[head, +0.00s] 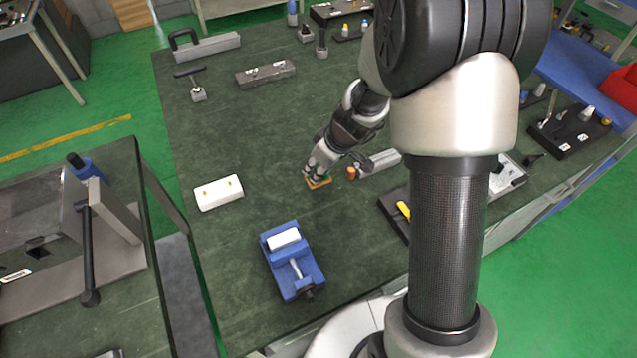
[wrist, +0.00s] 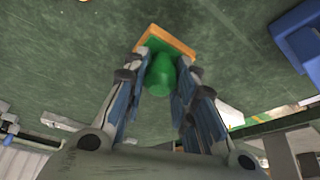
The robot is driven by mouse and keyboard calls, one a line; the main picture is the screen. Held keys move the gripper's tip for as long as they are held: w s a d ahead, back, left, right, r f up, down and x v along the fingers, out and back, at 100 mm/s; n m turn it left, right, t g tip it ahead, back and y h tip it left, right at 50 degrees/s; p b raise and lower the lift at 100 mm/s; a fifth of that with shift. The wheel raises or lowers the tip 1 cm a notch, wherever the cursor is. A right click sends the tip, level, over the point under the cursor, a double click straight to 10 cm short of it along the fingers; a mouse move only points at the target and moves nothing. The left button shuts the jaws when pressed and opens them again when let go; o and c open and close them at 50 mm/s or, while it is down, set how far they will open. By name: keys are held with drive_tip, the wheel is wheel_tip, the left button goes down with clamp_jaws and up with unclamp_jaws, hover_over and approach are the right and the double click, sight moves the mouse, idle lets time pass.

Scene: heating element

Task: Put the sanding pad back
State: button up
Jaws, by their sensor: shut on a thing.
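The sanding pad has an orange base and a green knob. It shows in the wrist view (wrist: 160,75) between my fingers, and in the head view the pad (head: 318,183) sits under my gripper near the middle of the green table. My gripper (head: 311,174) is shut on the green knob, with a finger on each side; it also shows in the wrist view (wrist: 162,88). The pad is at or just above the table surface; I cannot tell if it touches.
A white block (head: 218,192) lies to the left, and a blue vise (head: 291,262) stands in front. A small orange-brown piece (head: 351,173) and a grey metal bar (head: 380,162) lie right of my gripper. A black tray (head: 394,215) is partly hidden by my arm.

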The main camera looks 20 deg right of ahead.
drive_tip(key=shift+f+b, duration=1.1)
drive_tip(key=shift+f, duration=1.1)
drive_tip(key=shift+f+b, duration=0.25)
drive_tip(key=shift+b, duration=0.05)
drive_tip(key=o, duration=1)
drive_tip(key=shift+r, duration=0.2)
